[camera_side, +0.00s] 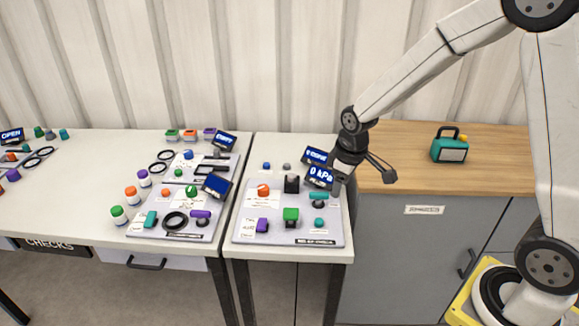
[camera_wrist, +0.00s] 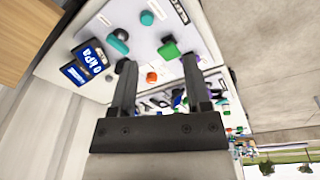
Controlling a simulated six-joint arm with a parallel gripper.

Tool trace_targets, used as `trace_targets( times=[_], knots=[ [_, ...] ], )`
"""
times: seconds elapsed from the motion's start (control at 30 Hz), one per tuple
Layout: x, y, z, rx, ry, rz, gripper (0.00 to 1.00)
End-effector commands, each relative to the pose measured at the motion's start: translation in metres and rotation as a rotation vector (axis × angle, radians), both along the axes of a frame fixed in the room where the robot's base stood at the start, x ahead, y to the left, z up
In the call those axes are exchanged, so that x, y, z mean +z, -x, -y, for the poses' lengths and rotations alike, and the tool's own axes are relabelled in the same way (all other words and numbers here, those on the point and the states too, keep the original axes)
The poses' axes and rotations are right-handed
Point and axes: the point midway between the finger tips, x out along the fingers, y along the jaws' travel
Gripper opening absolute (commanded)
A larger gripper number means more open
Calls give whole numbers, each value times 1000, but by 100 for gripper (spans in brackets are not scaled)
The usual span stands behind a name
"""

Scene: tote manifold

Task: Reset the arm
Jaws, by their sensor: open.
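My gripper (camera_wrist: 157,68) is open in the wrist view, with two dark fingers apart and nothing between them but the view of the board beyond. In the side view my gripper (camera_side: 372,172) hangs near the back right of the manifold board (camera_side: 285,242), close to the blue display reading 0 kPa (camera_side: 320,178). It looks clear of the parts on the board, though its exact gap to the display cannot be told. The board holds an orange knob (camera_side: 263,190), a green block (camera_side: 291,214), a purple block (camera_side: 262,225) and teal parts (camera_side: 319,196).
A second board (camera_side: 205,232) with rings, knobs and a blue display (camera_side: 216,185) lies on the left table. Several coloured-lid jars stand beside it, including a green-lidded one (camera_side: 119,215). A teal device (camera_side: 450,147) stands on the wooden counter (camera_side: 400,140) at right, which has free room.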

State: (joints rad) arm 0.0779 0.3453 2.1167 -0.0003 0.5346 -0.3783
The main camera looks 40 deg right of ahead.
Motion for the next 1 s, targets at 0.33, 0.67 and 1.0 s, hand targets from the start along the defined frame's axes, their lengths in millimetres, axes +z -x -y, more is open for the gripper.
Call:
trace_targets(
  times=[0.33,0.67,1.0],
  knots=[
    [11,84,-25,-213,-45,68,62],
    [9,115,-31,-295,-68,89,62],
    [9,115,-31,-295,-67,88,62]
  ],
)
